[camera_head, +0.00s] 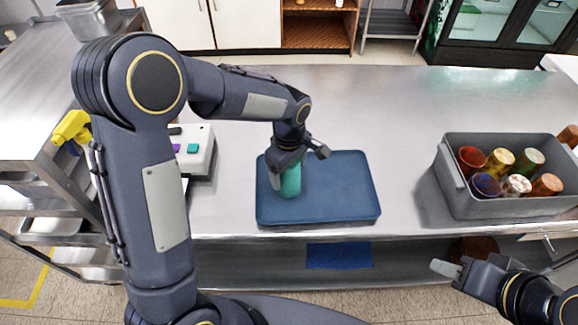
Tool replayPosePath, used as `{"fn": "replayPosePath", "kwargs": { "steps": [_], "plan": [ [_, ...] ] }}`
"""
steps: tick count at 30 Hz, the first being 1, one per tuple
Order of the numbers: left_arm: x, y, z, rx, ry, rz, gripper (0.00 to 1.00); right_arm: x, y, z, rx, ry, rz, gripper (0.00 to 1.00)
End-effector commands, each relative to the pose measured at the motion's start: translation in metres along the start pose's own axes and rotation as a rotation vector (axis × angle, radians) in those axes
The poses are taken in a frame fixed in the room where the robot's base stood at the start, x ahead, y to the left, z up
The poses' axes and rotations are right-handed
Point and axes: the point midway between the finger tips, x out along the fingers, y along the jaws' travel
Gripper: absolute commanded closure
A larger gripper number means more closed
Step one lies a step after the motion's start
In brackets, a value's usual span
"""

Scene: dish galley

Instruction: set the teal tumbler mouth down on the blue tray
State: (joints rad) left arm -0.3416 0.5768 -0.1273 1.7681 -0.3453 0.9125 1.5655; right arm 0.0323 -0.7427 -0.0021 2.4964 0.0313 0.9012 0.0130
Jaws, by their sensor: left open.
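The blue tray (335,190) lies flat on the steel counter in the middle of the head view. The teal tumbler (291,182) stands about upright over the tray's left part and seems to rest on it. My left gripper (290,172) is at the tumbler from above, its jaws open around the upper part. The gripper hides the tumbler's top, so I cannot tell which end is the mouth. My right gripper (447,268) is at the lower right, in front of the counter and away from the tray; its jaw state is unclear.
A grey bin (470,200) with several coloured tumblers stands on the right of the counter. A white box with coloured buttons (198,158) is left of the tray. The counter (380,110) behind and right of the tray is clear.

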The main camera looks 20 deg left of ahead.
Motion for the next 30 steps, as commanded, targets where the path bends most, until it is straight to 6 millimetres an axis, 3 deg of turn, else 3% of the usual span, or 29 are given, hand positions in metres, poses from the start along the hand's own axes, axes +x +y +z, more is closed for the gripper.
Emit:
{"fn": "replayPosePath", "kwargs": {
  "steps": [5, 19, 30],
  "plan": [
    [-0.012, 0.001, 0.0, 0.0, 0.001, 0.003, 0.23, -0.002, -0.001, -0.001, 0.0, 0.0, 0.0, 0.64],
    [-0.106, 0.001, 0.0, 0.0, 0.0, 0.005, 0.23, 0.003, 0.001, 0.001, 0.0, 0.0, 0.0, 0.64],
    [-0.126, -0.004, -0.002, 0.01, -0.007, 0.008, 0.23, 0.003, 0.001, 0.001, 0.0, 0.0, 0.0, 0.64]
  ]
}}
